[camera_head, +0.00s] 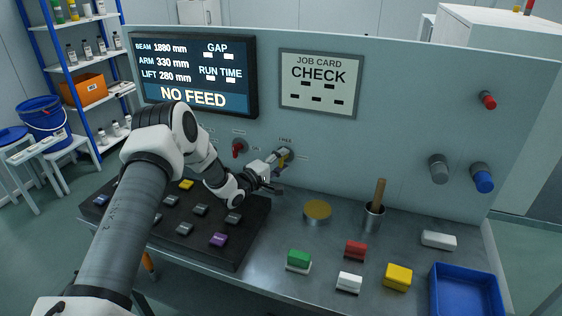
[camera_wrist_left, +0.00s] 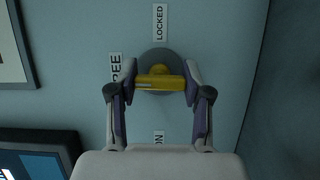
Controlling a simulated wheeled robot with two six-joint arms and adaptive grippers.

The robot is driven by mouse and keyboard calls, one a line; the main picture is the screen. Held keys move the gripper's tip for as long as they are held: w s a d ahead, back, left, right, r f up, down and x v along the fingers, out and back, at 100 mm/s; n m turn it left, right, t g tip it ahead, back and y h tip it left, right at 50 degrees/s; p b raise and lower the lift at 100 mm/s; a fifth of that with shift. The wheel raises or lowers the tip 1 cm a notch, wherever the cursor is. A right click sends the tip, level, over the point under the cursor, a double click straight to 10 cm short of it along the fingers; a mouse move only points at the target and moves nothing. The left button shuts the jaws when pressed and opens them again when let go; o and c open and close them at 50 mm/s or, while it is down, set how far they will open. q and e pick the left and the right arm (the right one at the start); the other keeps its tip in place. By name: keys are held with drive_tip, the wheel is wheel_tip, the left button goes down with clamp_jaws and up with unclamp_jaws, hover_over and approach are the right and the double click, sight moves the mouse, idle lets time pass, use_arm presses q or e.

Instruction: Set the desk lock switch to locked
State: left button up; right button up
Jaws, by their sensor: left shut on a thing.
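The desk lock switch (camera_head: 287,153) is a yellow knob on a round grey base on the upright panel. In the left wrist view, the yellow knob (camera_wrist_left: 160,83) lies crosswise, with its bar in line with the FREE label on the left. The LOCKED label (camera_wrist_left: 160,22) is at the top of that view, off the line of the bar. My left gripper (camera_wrist_left: 160,88) is shut on the knob, one finger at each end. In the head view my left gripper (camera_head: 277,168) reaches the panel and partly hides the switch. My right gripper is not in view.
A red switch (camera_head: 239,147) sits left of the lock switch. Below are a dark button board (camera_head: 180,240), a round brass-topped piece (camera_head: 317,210) and a cup with a wooden handle (camera_head: 374,215). Coloured blocks and a blue tray (camera_head: 466,270) lie to the right.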

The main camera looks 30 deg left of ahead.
use_arm(q)
drive_tip(key=shift+r, duration=0.15)
drive_tip(key=m+g+p, duration=0.1)
drive_tip(key=m, duration=0.2)
drive_tip(key=shift+r+y, duration=0.1)
drive_tip(key=shift+y, duration=0.2)
drive_tip(key=m+g+p, duration=0.1)
drive_tip(key=m, duration=0.1)
drive_tip(key=m+y, duration=0.1)
drive_tip(key=m, duration=0.1)
drive_tip(key=shift+w+m+g+y+p, duration=0.1)
drive_tip(key=shift+m+g+y+p, duration=0.2)
drive_tip(key=shift+g+p, duration=0.1)
drive_tip(key=m+g+y+p, duration=0.1)
drive_tip(key=m+y, duration=0.1)
drive_tip(key=m, duration=0.1)
drive_tip(key=shift+m+g+y+p, duration=0.3)
drive_tip(key=shift+m+y+p, duration=0.55)
drive_tip(key=shift+m, duration=0.45)
drive_tip(key=shift+a, duration=0.1)
drive_tip(key=o, duration=1.2)
drive_tip(key=shift+f, duration=0.2)
